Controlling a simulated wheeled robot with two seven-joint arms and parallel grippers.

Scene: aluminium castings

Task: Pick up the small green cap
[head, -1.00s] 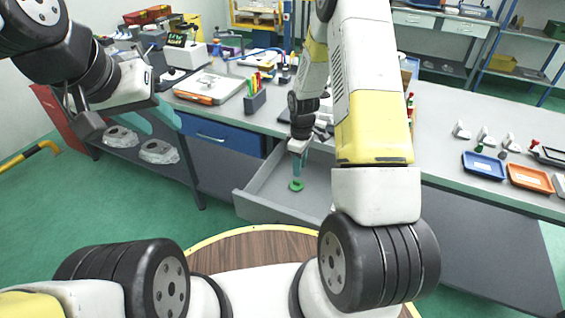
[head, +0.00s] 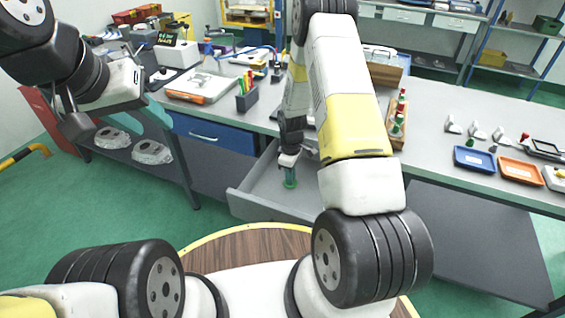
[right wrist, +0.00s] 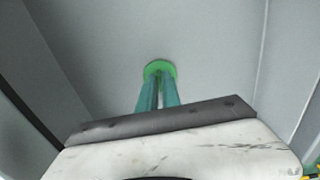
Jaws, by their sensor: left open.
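The small green cap (head: 290,184) lies in the open grey drawer, at the tips of my right gripper (head: 290,174). In the right wrist view the round green cap (right wrist: 159,67) shows just beyond the two teal fingers (right wrist: 159,95), which partly cover it. These fingers are close together with a narrow gap between them. I cannot tell whether they grip the cap or only stand over it. My left gripper (head: 155,112) is open and empty, left of the blue drawer and in front of the bench.
The open drawer (head: 250,202) has walls around the right gripper. The bench top (head: 440,110) above carries a blue tray (head: 474,159), an orange tray (head: 521,171) and a pen holder (head: 247,102). Grey castings (head: 152,152) lie on the lower shelf at left.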

